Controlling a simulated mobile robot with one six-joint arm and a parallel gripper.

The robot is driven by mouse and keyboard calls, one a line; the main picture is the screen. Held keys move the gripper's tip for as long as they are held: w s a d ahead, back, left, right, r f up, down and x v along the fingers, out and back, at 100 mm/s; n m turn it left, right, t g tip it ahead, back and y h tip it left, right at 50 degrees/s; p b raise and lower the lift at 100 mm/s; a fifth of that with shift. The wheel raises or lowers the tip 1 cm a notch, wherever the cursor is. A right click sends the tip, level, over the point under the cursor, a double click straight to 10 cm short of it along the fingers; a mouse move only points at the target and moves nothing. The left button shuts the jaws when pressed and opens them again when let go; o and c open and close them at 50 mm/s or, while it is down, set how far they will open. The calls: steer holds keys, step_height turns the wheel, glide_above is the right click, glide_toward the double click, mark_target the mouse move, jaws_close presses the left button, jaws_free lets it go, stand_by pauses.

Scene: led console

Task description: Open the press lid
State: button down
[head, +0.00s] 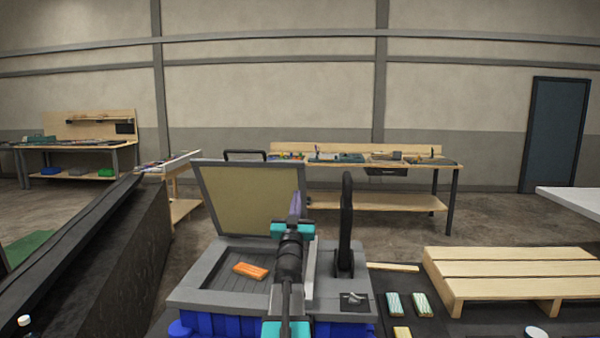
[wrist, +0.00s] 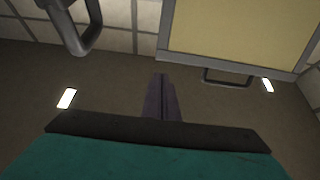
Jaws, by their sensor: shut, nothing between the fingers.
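The press lid (head: 245,198) stands raised and tilted back at the rear of the grey press (head: 215,297). Its tan inner face shows, with a black handle (head: 246,154) at its top edge. In the wrist view the lid (wrist: 240,35) and its handle (wrist: 228,77) show at upper right. An orange block (head: 250,270) lies on the press bed. My gripper (head: 296,203) is in front of the lid's right edge in the head view. Its purple fingers are together and empty in the wrist view (wrist: 161,100). The fingers appear apart from the handle.
A black upright lever (head: 346,222) stands at the press's right side. Green striped blocks (head: 422,304) and a wooden pallet (head: 515,275) lie to the right. A dark sloped conveyor (head: 95,250) runs along the left. A workbench (head: 370,160) stands behind.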

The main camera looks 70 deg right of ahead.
steer(key=shift+d, duration=0.1)
steer(key=p, duration=0.6)
glide_toward(301, 161)
steer(key=shift+f+x, duration=0.15)
steer(key=shift+x, duration=1.25)
steer(key=shift+f+x, duration=0.1)
steer(key=shift+x, duration=1.25)
steer(key=shift+w+d, duration=0.1)
steer(key=shift+d, duration=0.15)
steer(key=shift+d, duration=0.15)
steer(key=shift+b+x, duration=1.25)
steer(key=shift+x, duration=2.55)
steer(key=w+d+r+y+p, duration=0.1)
steer(key=w+d+r+p, duration=0.1)
steer(key=d, duration=0.3)
steer(key=shift+r, duration=0.2)
